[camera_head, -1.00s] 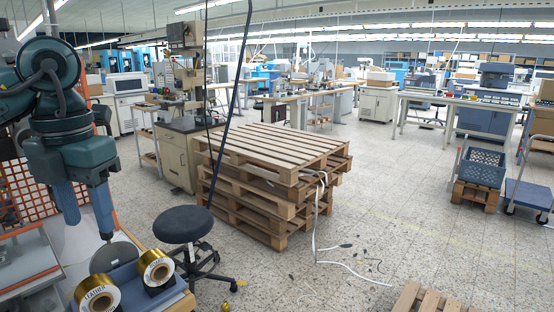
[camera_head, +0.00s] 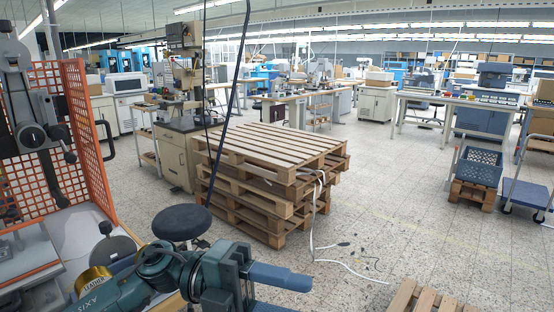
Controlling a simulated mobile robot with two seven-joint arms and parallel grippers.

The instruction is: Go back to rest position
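My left gripper (camera_head: 285,291) is at the bottom centre, pointing right, with its arm coming in from the lower left. Its upper blue finger shows whole and part of the lower one shows at the picture's bottom edge, with a gap between them. It looks open, with nothing seen between the fingers. A gold foil roll (camera_head: 97,281) labelled LEATHER stands at the lower left, partly covered by my arm. The other gold roll is hidden behind the arm. My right gripper is not in view.
A grey press (camera_head: 35,120) with an orange mesh guard (camera_head: 88,125) stands at the left. A round black stool (camera_head: 181,222) is just behind my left arm. Stacked wooden pallets (camera_head: 270,150) stand beyond it. The floor at right centre is mostly clear.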

